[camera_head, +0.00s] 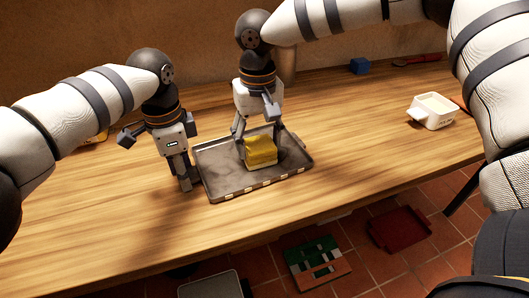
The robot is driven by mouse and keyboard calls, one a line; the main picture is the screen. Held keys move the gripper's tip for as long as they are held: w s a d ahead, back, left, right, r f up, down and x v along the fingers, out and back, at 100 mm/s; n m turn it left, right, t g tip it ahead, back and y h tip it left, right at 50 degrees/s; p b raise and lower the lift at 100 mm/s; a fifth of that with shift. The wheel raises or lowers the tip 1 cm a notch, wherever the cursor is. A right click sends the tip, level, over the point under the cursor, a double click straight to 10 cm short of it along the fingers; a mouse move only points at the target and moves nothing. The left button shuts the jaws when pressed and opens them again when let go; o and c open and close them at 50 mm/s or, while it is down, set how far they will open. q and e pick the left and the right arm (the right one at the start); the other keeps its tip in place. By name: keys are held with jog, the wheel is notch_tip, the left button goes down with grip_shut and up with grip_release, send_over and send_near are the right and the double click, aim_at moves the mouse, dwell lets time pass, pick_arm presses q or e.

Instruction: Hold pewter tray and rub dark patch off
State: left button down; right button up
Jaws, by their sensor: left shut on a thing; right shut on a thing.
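The pewter tray (222,178) lies flat on the wooden table, grey with a low rim. My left gripper (187,184) points down at the tray's left edge and is shut on that rim. My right gripper (257,137) is over the tray's far middle, shut on a yellow block-like sponge (261,151). The sponge appears to rest on the tray surface. A dark area (290,151) shows on the tray just right of the sponge; the sponge and gripper may hide part of it.
A white container (434,111) stands at the table's right. A blue block (359,66) and a red-handled item (415,60) lie at the back. A yellow object (97,138) is partly hidden behind my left arm. Crates (400,229) sit on the tiled floor. The table front is clear.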

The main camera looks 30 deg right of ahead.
jog(key=shift+d+f, duration=0.1)
jog(key=shift+f, duration=0.05)
dwell(0.5)
jog(key=shift+s+d, duration=0.15)
jog(key=shift+d, duration=0.75)
jog(key=shift+s+d, duration=0.1)
jog(key=shift+d, duration=0.8)
jog(key=shift+w+a+r, duration=0.2)
jog(key=shift+w+a, duration=0.55)
jog(key=shift+a, duration=0.2)
jog(key=shift+r, duration=1.55)
jog(key=shift+f, duration=1.5)
jog(key=shift+f, duration=0.2)
